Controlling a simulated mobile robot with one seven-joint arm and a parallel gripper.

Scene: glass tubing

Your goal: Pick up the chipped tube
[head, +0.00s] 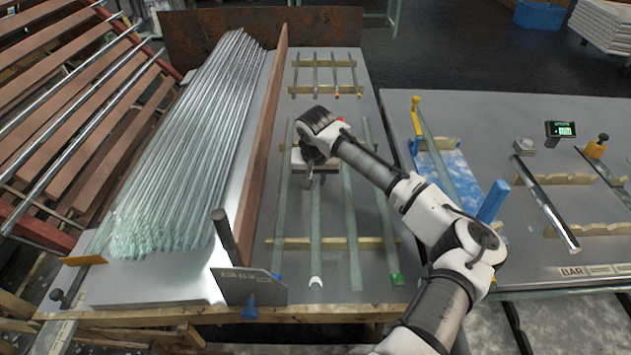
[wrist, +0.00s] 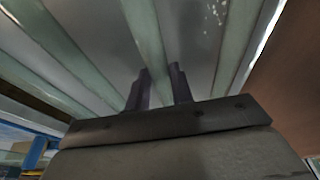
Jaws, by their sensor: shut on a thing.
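Several pale green glass tubes lie lengthwise across notched wooden rests on the middle table. Their near ends are blue, white, plain and green. My gripper (head: 308,182) points down over the white-ended tube (head: 315,225), second from the left. In the wrist view, the two dark fingers (wrist: 158,84) stand on either side of a tube (wrist: 147,35) and are shut on it. It appears to be the white-ended one and still lies level with its neighbours. No chip can be made out on any tube, so I cannot tell by sight which one is chipped.
A brown divider (head: 262,130) separates a large bundle of glass rods (head: 190,140) on the left. A dark upright plate (head: 248,287) stands at the front. Shorter tubes lie on the rear rests (head: 325,63). The right table (head: 480,125) holds a blue-patterned pad, a display and a metal bar.

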